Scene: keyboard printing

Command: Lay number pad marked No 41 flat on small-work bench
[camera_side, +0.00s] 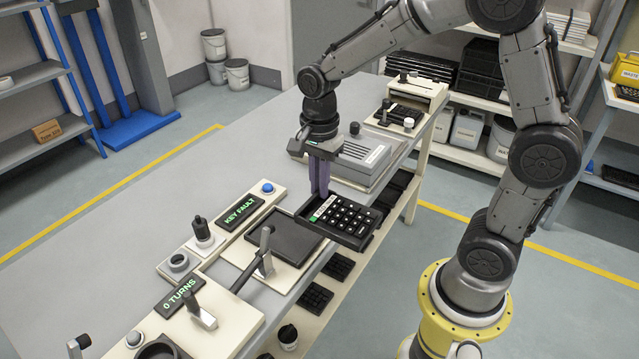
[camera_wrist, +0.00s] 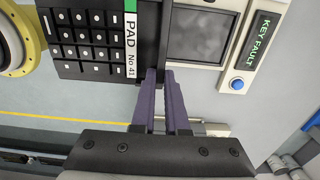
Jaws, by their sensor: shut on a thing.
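The black number pad (camera_side: 346,217) has rows of dark keys and a green and white label. In the wrist view the pad (camera_wrist: 92,40) reads "PAD No 41" on that label. My gripper (camera_side: 319,190) is shut on the pad's label-side edge, with its purple fingers pointing down; the fingers (camera_wrist: 165,75) also show in the wrist view. The pad is held roughly level by the front edge of a long grey-topped bench (camera_side: 190,185), right of a dark plate. Whether it touches anything below is unclear. No label names the small-work bench.
A fixture with a dark recessed plate (camera_side: 284,240) and a lever (camera_side: 264,250) stands close left of the pad. A "KEY FAULT" display (camera_side: 240,212) and a "0 TURNS" display (camera_side: 180,297) are nearby. A grey machine (camera_side: 362,155) stands behind. More pads (camera_side: 337,266) lie on the shelf below.

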